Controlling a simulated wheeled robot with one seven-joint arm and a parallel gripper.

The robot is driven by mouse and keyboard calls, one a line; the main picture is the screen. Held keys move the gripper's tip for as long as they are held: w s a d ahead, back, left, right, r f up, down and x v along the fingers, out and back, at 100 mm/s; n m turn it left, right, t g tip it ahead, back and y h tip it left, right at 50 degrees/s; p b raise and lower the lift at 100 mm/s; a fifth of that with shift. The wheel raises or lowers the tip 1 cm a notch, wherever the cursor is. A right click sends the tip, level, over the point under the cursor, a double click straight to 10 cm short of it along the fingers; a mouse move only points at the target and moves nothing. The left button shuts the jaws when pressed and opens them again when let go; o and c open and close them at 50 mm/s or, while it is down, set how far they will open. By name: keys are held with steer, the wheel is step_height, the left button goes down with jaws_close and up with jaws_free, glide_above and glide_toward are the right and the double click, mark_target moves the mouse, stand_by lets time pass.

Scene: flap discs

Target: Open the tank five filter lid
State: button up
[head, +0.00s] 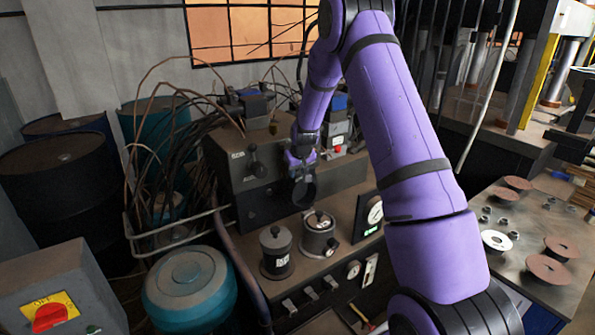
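Two filter canisters stand side by side on the brown machine top. The left one (276,262) is dark, with a dark knobbed lid (275,236) seated on it and a white label too small to read. The right one (318,243) is grey metal, with a lid (319,220) on top and a small label. I cannot tell which one belongs to tank five. My gripper (303,195) points down behind and above the canisters, apart from both lids. Its dark fingers blend into the machine front, so its opening is unclear.
Cables and a metal rail (180,238) lie left, near a teal drum (189,287). A table with discs (548,269) is at right.

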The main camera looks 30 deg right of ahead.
mark_target(301, 178)
jaws_close()
steer(key=shift+s+r, duration=0.3)
steer(key=shift+s, duration=0.5)
steer(key=shift+s+r, duration=0.25)
steer(key=shift+s, duration=0.5)
jaws_free()
steer(key=d+v, duration=0.1)
steer(key=v, duration=0.9)
steer(key=shift+a+r, duration=0.35)
steer(key=shift+a, duration=0.1)
